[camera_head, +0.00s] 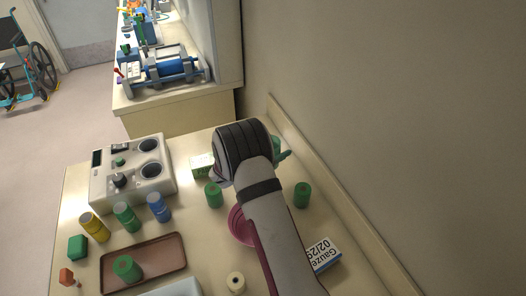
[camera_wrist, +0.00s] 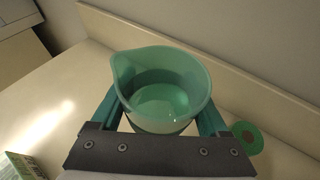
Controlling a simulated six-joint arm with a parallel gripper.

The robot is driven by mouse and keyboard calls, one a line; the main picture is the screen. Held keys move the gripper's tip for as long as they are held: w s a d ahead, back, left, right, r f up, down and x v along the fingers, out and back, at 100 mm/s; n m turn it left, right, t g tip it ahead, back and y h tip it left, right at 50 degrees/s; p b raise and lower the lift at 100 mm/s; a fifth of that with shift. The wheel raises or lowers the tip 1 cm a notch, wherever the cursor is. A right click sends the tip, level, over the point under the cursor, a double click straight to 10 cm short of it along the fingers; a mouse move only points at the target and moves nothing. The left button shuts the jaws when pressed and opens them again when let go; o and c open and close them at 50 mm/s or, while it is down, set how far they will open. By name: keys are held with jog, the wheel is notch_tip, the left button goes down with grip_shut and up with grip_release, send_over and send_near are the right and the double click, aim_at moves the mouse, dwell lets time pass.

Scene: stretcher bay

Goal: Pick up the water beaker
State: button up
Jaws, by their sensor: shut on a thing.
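The water beaker (camera_wrist: 162,75) is a translucent green cup with a pouring lip, and clear liquid shows inside. In the wrist view it stands between the two teal fingers of my gripper (camera_wrist: 160,120), which is shut on its sides. The rim faces the camera; the base is hidden, so I cannot tell whether it touches the table. In the head view my own arm covers most of the gripper and beaker. Only a green part (camera_head: 279,148) shows at the arm's right edge, and I cannot tell whether it is beaker or finger.
A green roll (camera_wrist: 247,137) stands close to the right finger. The table has a pink bowl (camera_head: 240,228), a gauze box (camera_head: 323,254), a grey device (camera_head: 133,172) and a brown tray (camera_head: 160,248). A raised edge (camera_wrist: 270,103) and wall lie behind the beaker.

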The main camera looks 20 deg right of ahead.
jog(key=s+d+r, duration=0.3)
jog(key=d, duration=0.1)
jog(key=shift+s+r, duration=0.15)
jog(key=shift+s, duration=0.2)
jog(key=shift+w, duration=0.1)
dwell(1.5)
